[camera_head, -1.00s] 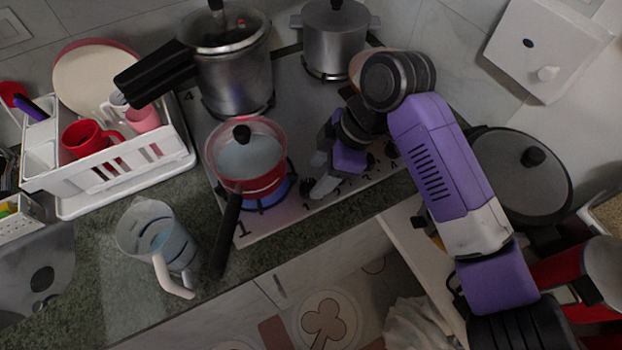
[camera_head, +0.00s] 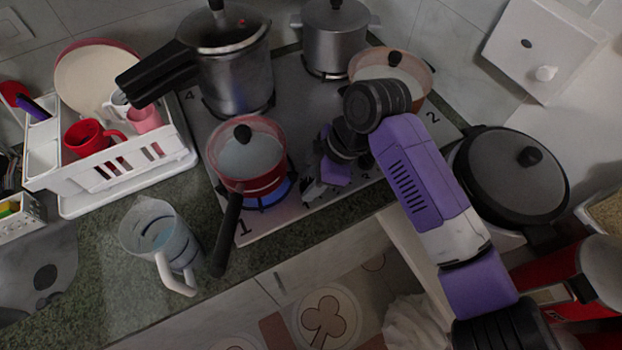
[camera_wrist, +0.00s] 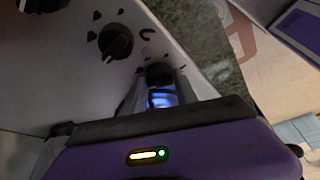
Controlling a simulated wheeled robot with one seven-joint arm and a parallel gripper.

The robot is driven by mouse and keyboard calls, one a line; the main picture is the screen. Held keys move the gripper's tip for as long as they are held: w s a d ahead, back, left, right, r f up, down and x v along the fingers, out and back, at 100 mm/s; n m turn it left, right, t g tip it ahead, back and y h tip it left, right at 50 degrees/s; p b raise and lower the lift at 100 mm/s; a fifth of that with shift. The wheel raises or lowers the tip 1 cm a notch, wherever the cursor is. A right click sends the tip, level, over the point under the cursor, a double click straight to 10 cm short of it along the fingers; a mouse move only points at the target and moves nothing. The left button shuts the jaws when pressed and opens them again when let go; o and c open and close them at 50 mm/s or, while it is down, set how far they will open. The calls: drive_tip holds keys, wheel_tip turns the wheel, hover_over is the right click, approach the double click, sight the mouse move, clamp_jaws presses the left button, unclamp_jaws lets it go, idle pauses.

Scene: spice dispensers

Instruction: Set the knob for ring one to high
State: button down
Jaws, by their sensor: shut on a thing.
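A row of dark knobs runs along the front of the metal hob (camera_head: 300,85). My gripper (camera_head: 312,187) is at the left end of this row, low over the hob's front edge. In the wrist view, my gripper (camera_wrist: 160,84) is shut on the end knob (camera_wrist: 158,70), with a finger on each side. The knob's pointer and marks are mostly hidden. A neighbouring knob (camera_wrist: 115,41) is free, with marks printed around it. The red pan (camera_head: 248,160) stands on ring one, beside the printed 1, and a blue flame (camera_head: 265,195) burns under it.
The pan's black handle (camera_head: 228,235) sticks out over the front edge, left of my gripper. A glass jug (camera_head: 158,235) stands on the counter. A pressure cooker (camera_head: 235,75), a steel pot (camera_head: 335,40) and a copper-coloured pan (camera_head: 415,70) stand behind on the hob.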

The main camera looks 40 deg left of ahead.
drive_tip(key=shift+s+r+m+t+y+p, duration=0.1)
drive_tip(key=shift+r+m+t+y+p, duration=0.05)
drive_tip(key=shift+m+p, duration=0.45)
drive_tip(key=shift+s+r+m+t+y+p, duration=0.1)
drive_tip(key=shift+m+t+y+p, duration=0.05)
drive_tip(key=shift+m+p, duration=0.45)
drive_tip(key=shift+w+f+m+t+p, duration=0.15)
drive_tip(key=shift+m+t+p, duration=0.35)
drive_tip(key=shift+m, duration=0.5)
drive_tip(key=c, duration=0.9)
unclamp_jaws()
drive_tip(key=shift+c, duration=0.2)
drive_tip(key=b+v, duration=0.1)
drive_tip(key=v, duration=0.6)
drive_tip(key=shift+d+r, duration=0.25)
drive_tip(key=shift+r, duration=0.05)
